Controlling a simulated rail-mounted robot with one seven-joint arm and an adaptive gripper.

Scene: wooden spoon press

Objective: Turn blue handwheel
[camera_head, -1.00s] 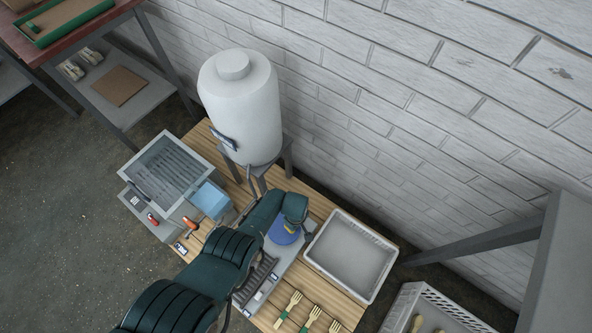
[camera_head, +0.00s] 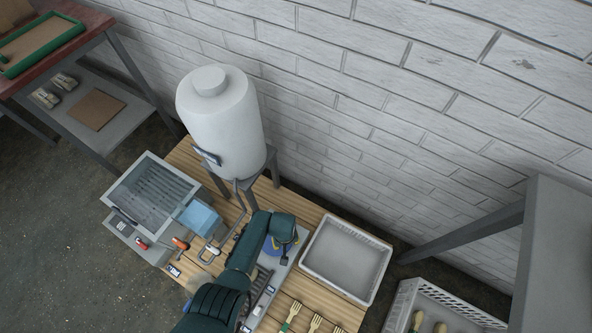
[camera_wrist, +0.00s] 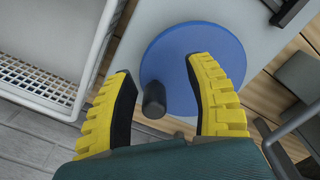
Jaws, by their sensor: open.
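The blue handwheel (camera_wrist: 175,50) is a flat disc with a dark upright knob (camera_wrist: 154,100) near its edge. In the wrist view it lies below my gripper (camera_wrist: 163,75), whose yellow-padded fingers are spread apart. The knob appears between the two fingers, nearer the left one, with gaps showing on both sides. The right finger overlaps the disc in the picture; I cannot tell if it touches. In the head view my gripper (camera_head: 284,256) hides most of the handwheel (camera_head: 269,249).
A white bin (camera_head: 345,258) stands right of the press; its wall shows in the wrist view (camera_wrist: 92,50). A white tank (camera_head: 220,130) on a stand is behind. A steel basin machine (camera_head: 150,195) is left. Wooden forks (camera_head: 291,317) lie in front.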

